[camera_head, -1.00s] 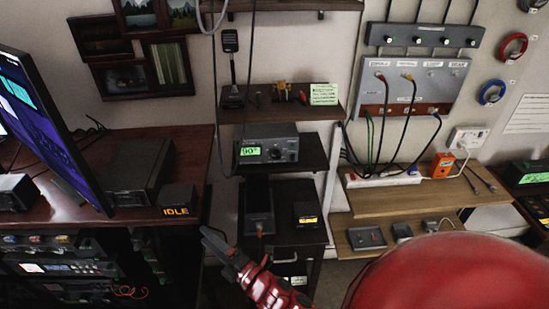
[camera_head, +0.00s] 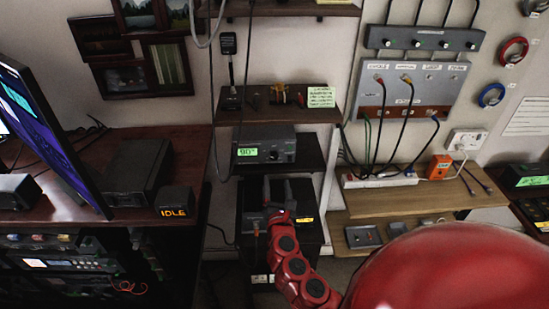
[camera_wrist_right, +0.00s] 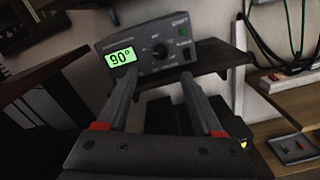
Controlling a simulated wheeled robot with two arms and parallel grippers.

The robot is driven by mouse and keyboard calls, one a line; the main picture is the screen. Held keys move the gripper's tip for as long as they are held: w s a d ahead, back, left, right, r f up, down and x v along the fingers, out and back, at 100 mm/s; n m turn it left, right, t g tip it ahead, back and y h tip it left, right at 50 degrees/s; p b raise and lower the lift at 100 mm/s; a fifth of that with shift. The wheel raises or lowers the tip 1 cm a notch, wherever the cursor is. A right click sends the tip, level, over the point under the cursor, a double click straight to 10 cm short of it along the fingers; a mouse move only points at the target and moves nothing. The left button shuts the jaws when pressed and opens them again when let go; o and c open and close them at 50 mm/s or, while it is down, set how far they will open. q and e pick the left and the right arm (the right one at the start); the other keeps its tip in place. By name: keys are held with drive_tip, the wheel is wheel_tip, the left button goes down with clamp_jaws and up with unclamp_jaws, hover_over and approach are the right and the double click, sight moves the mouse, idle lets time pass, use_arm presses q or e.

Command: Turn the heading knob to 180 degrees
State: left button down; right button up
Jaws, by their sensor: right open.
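The heading unit (camera_head: 265,146) is a grey box on the middle wall shelf. Its green display (camera_head: 247,152) reads 90°, also in the right wrist view (camera_wrist_right: 121,57). The round dark heading knob (camera_head: 274,155) is right of the display; in the right wrist view the knob (camera_wrist_right: 159,50) is on the front panel. My right gripper (camera_head: 278,182) is open and empty, below and in front of the unit, fingers pointing at it. In the right wrist view the gripper (camera_wrist_right: 158,77) has its fingertips either side of the knob, apparently short of it. My left gripper is out of view.
Below the unit, a lower shelf holds dark boxes, partly hidden by my gripper. An upper shelf (camera_head: 258,116) holds small items and a note (camera_head: 321,97). A hanging cable (camera_head: 214,120) runs left of the shelves. A patch panel (camera_head: 410,90) is at right.

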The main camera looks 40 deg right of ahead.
sight(274, 157)
drive_tip(key=p+x, duration=0.2)
drive_tip(key=x, duration=0.8)
drive_tip(key=shift+w+d, duration=0.35)
drive_tip(key=shift+w, duration=0.25)
clamp_jaws()
